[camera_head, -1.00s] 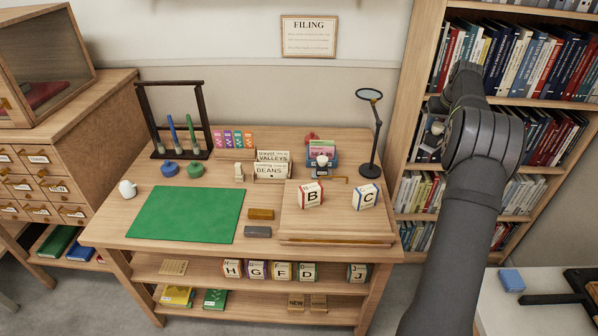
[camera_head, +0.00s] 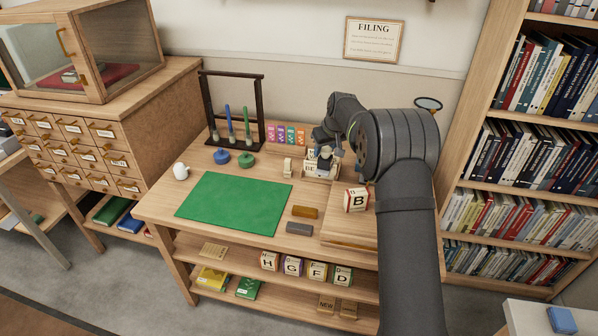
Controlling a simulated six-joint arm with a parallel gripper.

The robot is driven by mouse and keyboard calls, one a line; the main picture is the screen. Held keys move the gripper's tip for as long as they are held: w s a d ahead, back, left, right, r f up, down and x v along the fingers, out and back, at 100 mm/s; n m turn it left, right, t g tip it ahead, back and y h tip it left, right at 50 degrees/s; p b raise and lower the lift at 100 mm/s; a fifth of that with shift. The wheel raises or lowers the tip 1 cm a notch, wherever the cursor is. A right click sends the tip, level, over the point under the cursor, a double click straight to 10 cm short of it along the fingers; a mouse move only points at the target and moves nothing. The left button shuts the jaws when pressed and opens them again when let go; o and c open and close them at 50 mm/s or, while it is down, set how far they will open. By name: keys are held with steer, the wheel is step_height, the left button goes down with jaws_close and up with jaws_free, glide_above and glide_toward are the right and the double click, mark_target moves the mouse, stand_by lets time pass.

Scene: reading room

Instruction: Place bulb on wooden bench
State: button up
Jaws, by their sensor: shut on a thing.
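The wooden bench (camera_head: 160,205) is the pale desk with two open shelves below its top. My gripper (camera_head: 326,150) is over the back middle of the bench, in front of the rear wall. It is shut on a small pale thing (camera_head: 325,154), which I take to be the bulb. The bulb is small and partly hidden by the fingers. It appears just above or in front of the labelled card holder (camera_head: 320,172); I cannot tell whether they touch.
A green mat (camera_head: 235,207) covers the left of the bench top, with a white rounded object (camera_head: 181,171) beside it. Lettered block B (camera_head: 356,200) sits on a raised board.

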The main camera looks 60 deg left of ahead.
steer(key=s+a+f+n, duration=0.1)
steer(key=s+a, duration=0.1)
steer(key=s, duration=0.4)
steer(key=shift+s+a+f, duration=0.15)
steer(key=shift+s+a, duration=0.05)
steer(key=shift+s, duration=0.05)
steer(key=shift+g, duration=0.3)
steer(key=f, duration=0.5)
steer(key=shift+s+f, duration=0.2)
steer(key=shift+s, duration=0.1)
steer(key=shift+a+f, duration=0.1)
steer(key=shift+f, duration=2.25)
steer(key=o, duration=1)
steer(key=shift+f, duration=0.1)
steer(key=v, duration=1.2)
